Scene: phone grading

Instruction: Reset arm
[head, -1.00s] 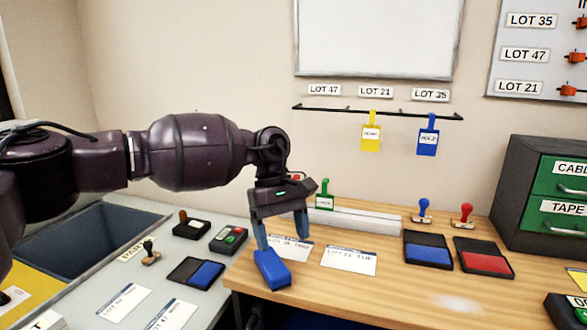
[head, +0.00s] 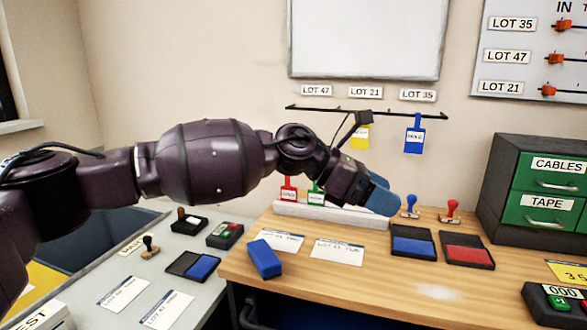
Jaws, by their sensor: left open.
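My left arm comes in from the left in the head view. My left gripper (head: 381,195) is raised above the wooden table and points right, with its blue fingertips near the back of the table. It is open and seems to hold nothing. A blue block (head: 264,259) lies on the table's front left part, below and left of the gripper and apart from it. My right gripper is not in view.
Two lot cards (head: 337,250) lie behind and right of the block. A blue ink pad (head: 413,244), a red ink pad (head: 467,252) and blue (head: 409,206) and red (head: 450,212) stamps are to the right. Tags hang from a wall rail (head: 330,109). A cabinet (head: 492,175) stands at right.

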